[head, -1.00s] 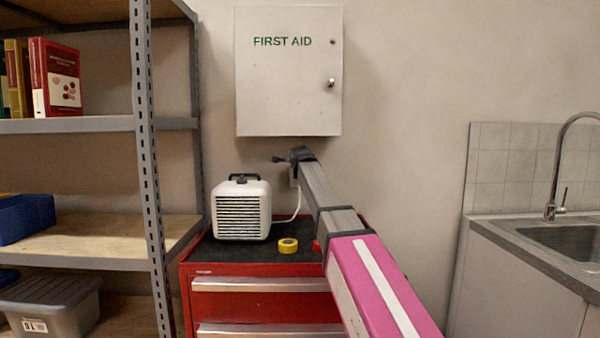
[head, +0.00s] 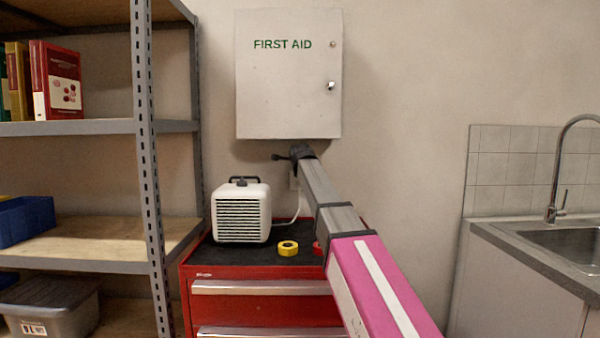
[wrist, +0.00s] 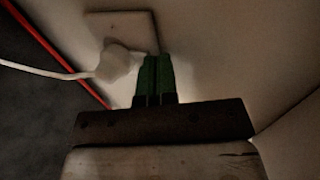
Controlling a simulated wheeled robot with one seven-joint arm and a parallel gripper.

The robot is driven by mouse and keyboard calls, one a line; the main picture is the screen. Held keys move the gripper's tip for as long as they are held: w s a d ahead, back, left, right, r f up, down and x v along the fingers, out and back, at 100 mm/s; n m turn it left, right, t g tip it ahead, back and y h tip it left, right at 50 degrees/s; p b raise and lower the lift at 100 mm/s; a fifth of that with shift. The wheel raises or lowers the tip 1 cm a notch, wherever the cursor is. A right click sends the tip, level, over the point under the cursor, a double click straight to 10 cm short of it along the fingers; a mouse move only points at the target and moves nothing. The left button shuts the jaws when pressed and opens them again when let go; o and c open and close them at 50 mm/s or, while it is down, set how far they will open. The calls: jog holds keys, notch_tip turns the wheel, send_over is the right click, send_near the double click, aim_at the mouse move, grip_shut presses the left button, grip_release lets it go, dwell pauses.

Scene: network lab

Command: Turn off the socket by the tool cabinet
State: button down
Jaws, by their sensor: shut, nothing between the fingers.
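The wall socket (wrist: 122,24) is a pale plate at the top of the wrist view, with a white plug (wrist: 115,65) in it. A white cable runs left from the plug. In the head view a small part of the socket (head: 293,181) shows above the red tool cabinet (head: 262,309), beside my arm. My gripper (wrist: 154,58) is shut and empty, its green fingers together. Its tips are at the plate's lower right edge, right of the plug; I cannot tell whether they touch. The socket's switch is not distinguishable and may be hidden behind the fingers.
A white heater (head: 241,212) and a yellow tape roll (head: 288,248) stand on the cabinet top. A first aid box (head: 289,75) hangs just above my arm's end. Shelving (head: 148,150) is at left, a sink (head: 575,240) at right.

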dwell(0.3)
jog(key=v, duration=1.1)
